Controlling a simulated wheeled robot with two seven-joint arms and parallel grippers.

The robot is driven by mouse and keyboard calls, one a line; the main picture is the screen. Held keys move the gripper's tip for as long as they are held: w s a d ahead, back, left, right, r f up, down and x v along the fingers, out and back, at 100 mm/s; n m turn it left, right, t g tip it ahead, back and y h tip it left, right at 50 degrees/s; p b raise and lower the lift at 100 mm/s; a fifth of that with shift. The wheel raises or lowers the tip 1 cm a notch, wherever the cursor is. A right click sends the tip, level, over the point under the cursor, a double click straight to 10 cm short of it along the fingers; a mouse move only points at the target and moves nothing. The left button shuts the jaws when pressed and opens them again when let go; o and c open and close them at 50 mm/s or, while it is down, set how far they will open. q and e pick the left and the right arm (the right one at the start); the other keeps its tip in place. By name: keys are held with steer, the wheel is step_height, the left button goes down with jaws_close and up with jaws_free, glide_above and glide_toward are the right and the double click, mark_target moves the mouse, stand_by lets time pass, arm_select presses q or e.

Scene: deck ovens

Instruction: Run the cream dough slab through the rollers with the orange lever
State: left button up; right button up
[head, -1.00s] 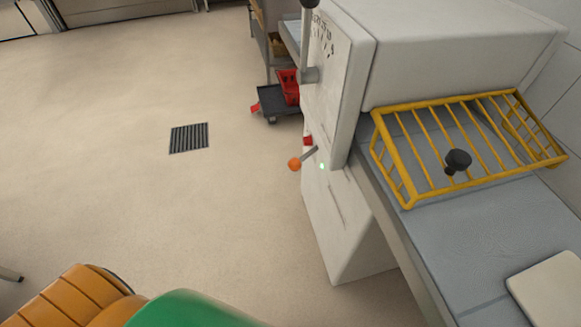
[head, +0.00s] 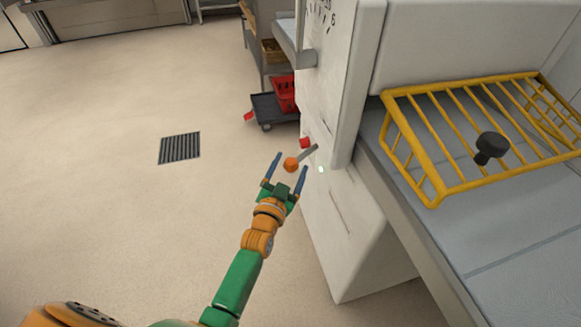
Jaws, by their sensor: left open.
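The orange lever (head: 291,164) has a ball knob on a short grey rod, sticking out of the front of the white roller machine (head: 340,225). My left gripper (head: 287,166) is open, with its two blue-grey fingers on either side of the orange knob in the picture. I cannot tell whether they touch it. A yellow wire guard (head: 470,187) with a black knob (head: 490,147) sits over the grey belt (head: 530,240) in front of the rollers. The cream dough slab is out of view now. My right gripper is not in view.
A dark trolley (head: 272,109) with a red crate (head: 285,92) stands behind. The floor to the left is clear, with a drain grate (head: 179,148).

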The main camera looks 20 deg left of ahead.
arm_select(q)
steer(key=shift+w, duration=0.6)
